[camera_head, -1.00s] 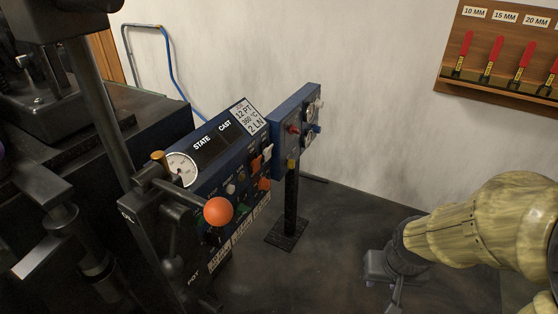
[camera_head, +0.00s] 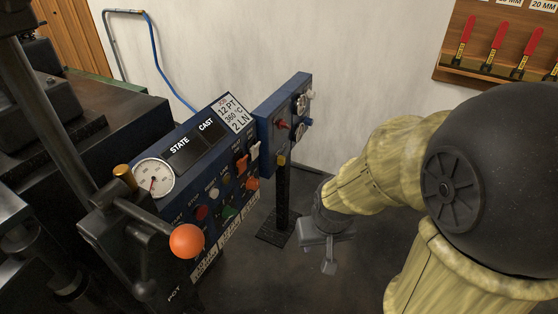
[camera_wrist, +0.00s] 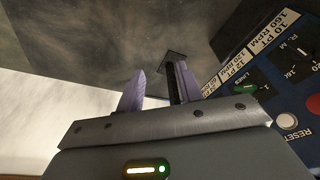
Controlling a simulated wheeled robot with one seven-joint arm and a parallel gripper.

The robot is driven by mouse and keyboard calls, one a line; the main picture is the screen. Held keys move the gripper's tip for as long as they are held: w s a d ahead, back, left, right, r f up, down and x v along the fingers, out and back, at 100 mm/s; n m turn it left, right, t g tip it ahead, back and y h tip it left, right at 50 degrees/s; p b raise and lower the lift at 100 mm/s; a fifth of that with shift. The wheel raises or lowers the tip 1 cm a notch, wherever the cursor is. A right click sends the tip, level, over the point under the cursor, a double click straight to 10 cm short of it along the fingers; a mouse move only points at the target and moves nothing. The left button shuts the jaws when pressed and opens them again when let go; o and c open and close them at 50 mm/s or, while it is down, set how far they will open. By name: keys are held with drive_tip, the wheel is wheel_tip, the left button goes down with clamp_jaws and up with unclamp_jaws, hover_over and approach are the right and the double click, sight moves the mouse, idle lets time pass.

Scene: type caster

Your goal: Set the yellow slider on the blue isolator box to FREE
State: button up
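The blue isolator box (camera_head: 267,125) stands on a dark post right of the casting machine's control panel in the head view. A small yellow part (camera_head: 281,160), apparently the slider, sits at the box's lower edge. Its setting and any FREE mark are too small to read. My gripper (camera_head: 328,262) hangs low to the right of the post, below the box and apart from it. In the wrist view my gripper (camera_wrist: 158,88) has its two purple fingers spread with a gap between them and nothing held. Neither the box nor the slider can be made out there.
The control panel (camera_head: 190,152) has a gauge, several buttons and switches; part of it also shows in the wrist view (camera_wrist: 270,85). An orange ball handle (camera_head: 187,241) juts out in front. A wall rack (camera_head: 490,75) holds red-handled tools. Floor around the post base is clear.

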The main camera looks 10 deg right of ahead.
drive_tip(key=shift+o, duration=0.6)
drive_tip(key=w+d+f+n+t+y+b, duration=0.1)
drive_tip(key=w+d+n+t, duration=0.15)
drive_tip(key=w, duration=0.85)
drive_tip(key=w+d+f+n+t+y, duration=0.15)
drive_tip(key=w+d+t, duration=0.25)
drive_tip(key=w, duration=0.7)
drive_tip(key=w+d+n+t+y+b, duration=0.1)
drive_tip(key=w+d+t, duration=0.2)
drive_tip(key=w, duration=0.8)
drive_tip(key=s+d+f+n+y, duration=0.1)
drive_tip(key=d+f+n+y, duration=0.1)
drive_tip(key=f+n+y, duration=0.1)
drive_tip(key=s+d+f+n+g+y+b, duration=0.1)
drive_tip(key=d+f+n+y, duration=0.1)
drive_tip(key=f+y, duration=0.3)
drive_tip(key=y, duration=0.3)
drive_tip(key=shift+s+d+n, duration=0.25)
drive_tip(key=shift+s+n, duration=0.1)
drive_tip(key=shift+n, duration=0.05)
drive_tip(key=shift+f+g, duration=0.1)
drive_tip(key=shift+g, duration=0.15)
drive_tip(key=shift+w+a, duration=0.1)
